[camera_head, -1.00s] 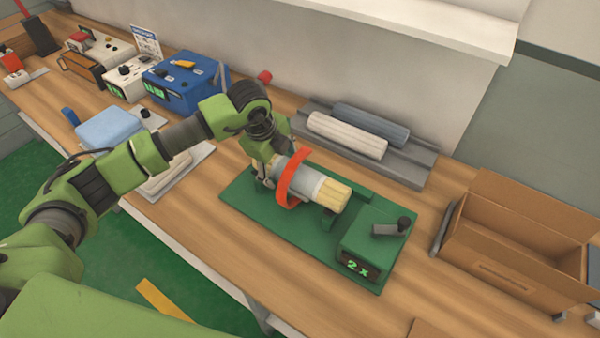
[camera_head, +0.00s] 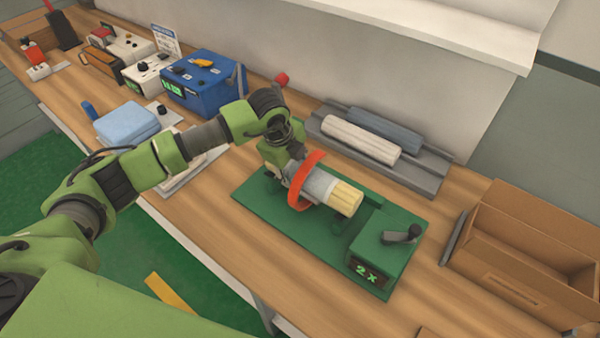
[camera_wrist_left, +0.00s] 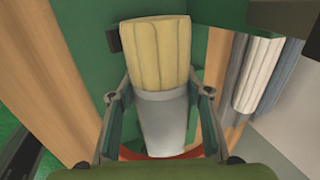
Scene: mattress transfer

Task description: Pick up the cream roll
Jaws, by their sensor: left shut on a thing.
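A cream-yellow roll (camera_head: 346,199) with a grey band around its middle lies over the green fixture (camera_head: 258,207) in the head view. A red-orange ring (camera_head: 303,182) surrounds it near my left gripper (camera_head: 290,178). The wrist view shows the roll's ribbed cream end (camera_wrist_left: 158,52) pointing away from me. In that view, my left gripper (camera_wrist_left: 158,118) has its fingers on either side of the grey band, shut on the roll. The roll's near end is hidden by my wrist. I cannot tell whether the roll touches the fixture. My right gripper is not in view.
A grey tray (camera_head: 432,178) behind holds an off-white roll (camera_head: 360,140) and a blue-grey roll (camera_head: 385,130). An open cardboard box (camera_head: 520,285) stands at the right. A green box with a crank and "2 x" display (camera_head: 368,273) sits on the fixture. Blue and white devices stand at the left.

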